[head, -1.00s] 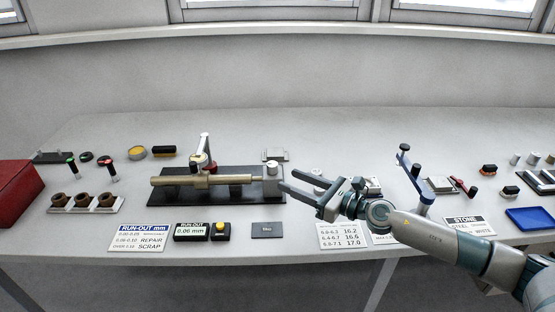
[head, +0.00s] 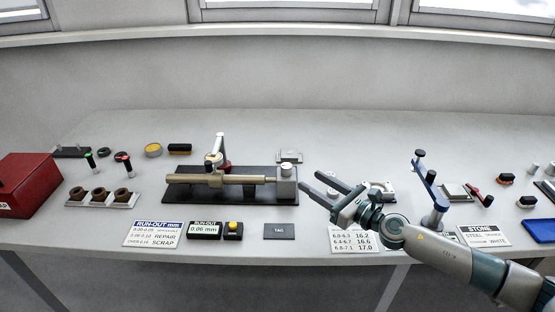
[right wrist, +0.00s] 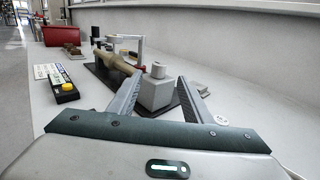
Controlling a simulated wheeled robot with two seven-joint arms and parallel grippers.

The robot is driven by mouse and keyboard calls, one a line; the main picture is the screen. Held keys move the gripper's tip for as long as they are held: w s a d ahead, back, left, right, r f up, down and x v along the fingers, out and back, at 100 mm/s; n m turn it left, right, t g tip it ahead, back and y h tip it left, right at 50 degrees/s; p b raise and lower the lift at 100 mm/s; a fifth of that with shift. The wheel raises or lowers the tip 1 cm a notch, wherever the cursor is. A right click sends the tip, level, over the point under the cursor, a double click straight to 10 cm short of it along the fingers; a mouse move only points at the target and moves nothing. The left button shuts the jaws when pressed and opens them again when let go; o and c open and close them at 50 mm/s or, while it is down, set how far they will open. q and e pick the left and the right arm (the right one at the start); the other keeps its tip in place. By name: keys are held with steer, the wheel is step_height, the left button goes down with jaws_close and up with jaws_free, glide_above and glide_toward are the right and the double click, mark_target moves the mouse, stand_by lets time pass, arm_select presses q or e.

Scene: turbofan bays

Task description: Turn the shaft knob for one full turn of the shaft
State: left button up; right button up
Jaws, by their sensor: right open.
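The run-out fixture has a black base (head: 230,198) with a brass-coloured shaft (head: 225,180) lying along it. The shaft knob (head: 286,169) is a short silver cylinder on top of the grey block (head: 287,187) at the shaft's right end. It also shows in the right wrist view (right wrist: 158,70), upright on the block. A dial gauge (head: 213,159) on a stand sits above the shaft. My right gripper (head: 310,181) is open and empty, just right of the block. In the right wrist view its fingers point toward the block, with the knob between their tips but farther off. My left gripper is out of view.
A run-out display (head: 204,230) reads 0.06 mm, beside a yellow button (head: 233,226). A dark tag plate (head: 279,231) lies in front of the fixture. A red box (head: 28,185) is at far left.

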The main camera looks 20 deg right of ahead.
mark_target(286, 168)
steer(key=p+x, duration=0.2)
steer(key=x, duration=1.2)
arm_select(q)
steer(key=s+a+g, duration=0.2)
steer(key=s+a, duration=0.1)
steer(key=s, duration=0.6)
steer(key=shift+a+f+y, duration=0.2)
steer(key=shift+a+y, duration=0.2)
arm_select(e)
steer(key=shift+w+a, duration=0.35)
steer(key=shift+w, duration=0.25)
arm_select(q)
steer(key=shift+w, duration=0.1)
arm_select(e)
steer(key=c, duration=1.1)
